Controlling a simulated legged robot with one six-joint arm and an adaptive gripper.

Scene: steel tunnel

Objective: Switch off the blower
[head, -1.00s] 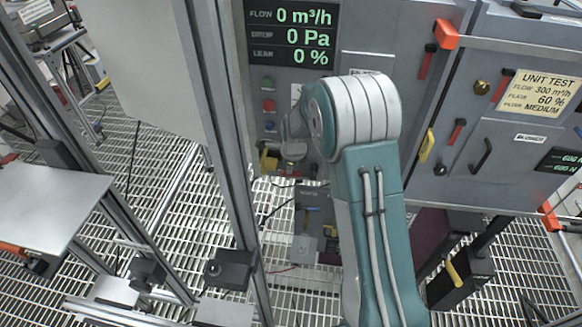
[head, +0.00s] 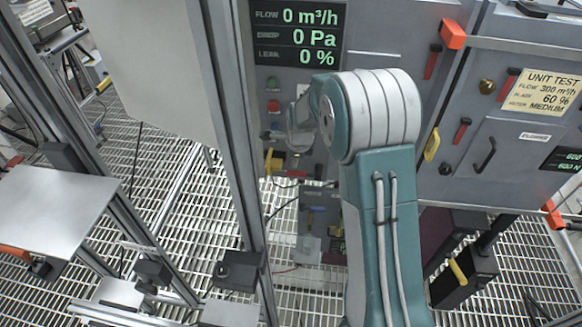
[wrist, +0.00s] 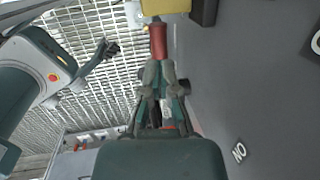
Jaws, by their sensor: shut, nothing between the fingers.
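The grey panel carries a display (head: 299,33) reading flow 0 m³/h, drop 0 Pa and leak 0 %. Under it are a green button (head: 273,84) and a red button (head: 273,106). A yellow part (head: 275,161) sits lower on the panel. In the wrist view my gripper (wrist: 160,68) is shut and empty. A red cylindrical handle (wrist: 158,41) with a yellow block (wrist: 165,6) beyond it lies just past the fingertips; I cannot tell whether they touch. In the head view my arm partly covers the panel and the fingertips are not clear.
A metal post (head: 232,130) stands close left of my arm. Right of it is a cabinet with red and yellow levers (head: 432,145) and a unit test plate (head: 541,92). A lettered label (wrist: 238,152) shows on the grey surface. The floor is open grating.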

